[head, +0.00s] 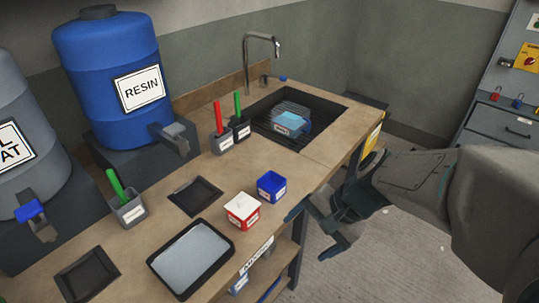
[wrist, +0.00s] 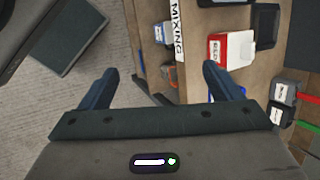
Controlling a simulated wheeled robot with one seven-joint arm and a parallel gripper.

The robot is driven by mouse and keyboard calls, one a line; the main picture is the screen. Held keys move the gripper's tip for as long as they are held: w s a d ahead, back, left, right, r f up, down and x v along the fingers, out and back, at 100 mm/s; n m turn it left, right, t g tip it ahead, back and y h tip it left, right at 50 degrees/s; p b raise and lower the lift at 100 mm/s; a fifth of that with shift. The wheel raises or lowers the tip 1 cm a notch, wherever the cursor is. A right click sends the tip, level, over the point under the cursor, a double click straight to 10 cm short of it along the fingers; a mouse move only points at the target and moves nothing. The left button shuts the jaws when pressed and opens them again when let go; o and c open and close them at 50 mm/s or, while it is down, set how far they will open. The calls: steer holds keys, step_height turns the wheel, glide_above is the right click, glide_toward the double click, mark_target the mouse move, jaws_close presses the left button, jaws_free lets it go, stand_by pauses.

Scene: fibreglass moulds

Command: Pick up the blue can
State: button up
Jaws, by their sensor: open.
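A square, open-topped blue can (head: 271,187) with a white label stands upright on the wooden bench, near its front edge. A red can (head: 242,212) with a white top stands just left of it. My gripper (head: 312,228) is in front of the bench edge, to the right of and apart from the blue can. It is open and empty, with its two dark blue fingers spread in the wrist view (wrist: 160,72). The wrist view shows the red can (wrist: 230,50) beyond the right finger.
A tray (head: 190,258) lies left of the cans. Holders (head: 221,143) with red and green sticks stand behind, beside a sink (head: 330,105) holding a light-blue item. A blue resin drum (head: 108,80) stands at the back. Shelves with small containers lie under the bench (head: 318,158).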

steer(key=w+a+f+m+t+y, duration=0.1)
steer(key=w+a+m+t+y, duration=0.2)
steer(key=w+m, duration=0.45)
steer(key=m+t+y, duration=0.2)
steer(key=m+t, duration=0.2)
steer(key=m, duration=0.7)
glide_toward(264, 180)
steer(key=x, duration=0.3)
steer(key=shift+f+n+p, duration=0.2)
steer(key=shift+n+p, duration=0.05)
steer(key=shift+p, duration=0.05)
steer(key=p+x, duration=0.1)
steer(key=x, duration=0.3)
steer(key=shift+a, duration=0.3)
steer(key=shift+w+a+f, duration=0.2)
steer(key=shift+w+a, duration=0.15)
steer(key=c, duration=1.2)
